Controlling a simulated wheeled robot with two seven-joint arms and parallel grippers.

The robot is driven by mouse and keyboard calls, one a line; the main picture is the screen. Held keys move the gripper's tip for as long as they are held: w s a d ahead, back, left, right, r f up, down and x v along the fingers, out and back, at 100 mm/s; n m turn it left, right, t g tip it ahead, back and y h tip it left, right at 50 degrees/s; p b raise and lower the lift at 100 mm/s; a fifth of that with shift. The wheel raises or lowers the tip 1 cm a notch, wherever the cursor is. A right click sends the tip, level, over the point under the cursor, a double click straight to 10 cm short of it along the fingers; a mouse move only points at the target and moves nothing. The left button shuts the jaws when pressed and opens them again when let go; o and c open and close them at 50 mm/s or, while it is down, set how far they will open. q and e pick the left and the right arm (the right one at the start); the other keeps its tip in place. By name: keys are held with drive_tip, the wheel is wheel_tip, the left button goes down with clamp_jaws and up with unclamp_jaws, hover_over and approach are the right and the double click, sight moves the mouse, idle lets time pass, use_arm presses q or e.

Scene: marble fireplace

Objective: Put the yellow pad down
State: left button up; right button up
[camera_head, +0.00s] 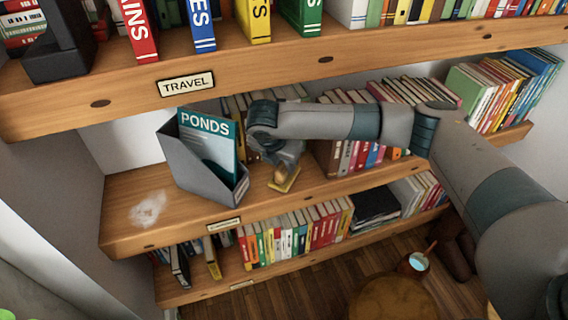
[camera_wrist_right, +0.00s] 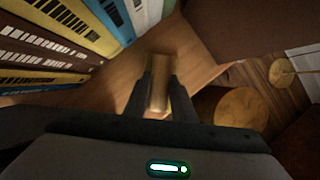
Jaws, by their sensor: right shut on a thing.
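The yellow pad (camera_head: 284,185) is at the front of the middle shelf, right of the grey magazine holder. I cannot tell whether it touches the shelf. In the right wrist view, a tan block-like part of the pad (camera_wrist_right: 159,66) shows between the two dark fingers. My right gripper (camera_head: 287,171) points down and is shut on the pad (camera_wrist_right: 160,88). My left gripper is in neither view.
The grey magazine holder (camera_head: 188,171) holds a teal PONDS book (camera_head: 209,143). A whitish patch (camera_head: 148,208) marks the bare left end of the middle shelf (camera_head: 125,215). Rows of books stand behind and below. The TRAVEL shelf (camera_head: 130,95) overhangs above. A round stool (camera_head: 392,297) stands below.

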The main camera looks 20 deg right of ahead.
drive_tip(key=shift+f, duration=0.1)
idle(0.3)
drive_tip(key=o, duration=0.9)
drive_tip(key=shift+o, duration=0.3)
